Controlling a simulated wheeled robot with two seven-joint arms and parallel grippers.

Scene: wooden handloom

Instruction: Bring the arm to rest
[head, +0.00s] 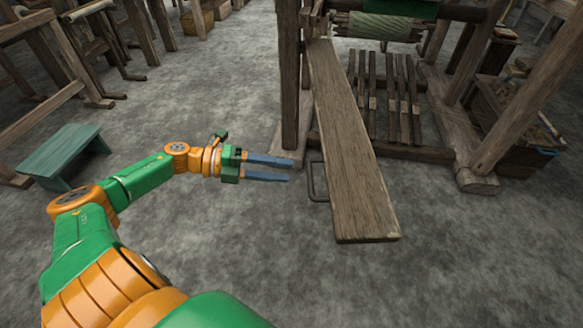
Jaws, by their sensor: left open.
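My left arm comes in from the lower left in green and orange. Its left gripper (268,168) has two blue-grey fingers, held apart with nothing between them. The fingers point right toward the handloom (290,80). They end a little left of a long wooden plank (348,150) and its dark metal handle (317,182), apart from both in the picture. My right gripper is not in view.
The loom's treadles (390,95) and base beam (455,125) lie to the right of the plank. A green bench (65,150) stands at the left. Wooden frames fill the upper left. A box (515,120) stands at the right. The grey floor is clear around my arm.

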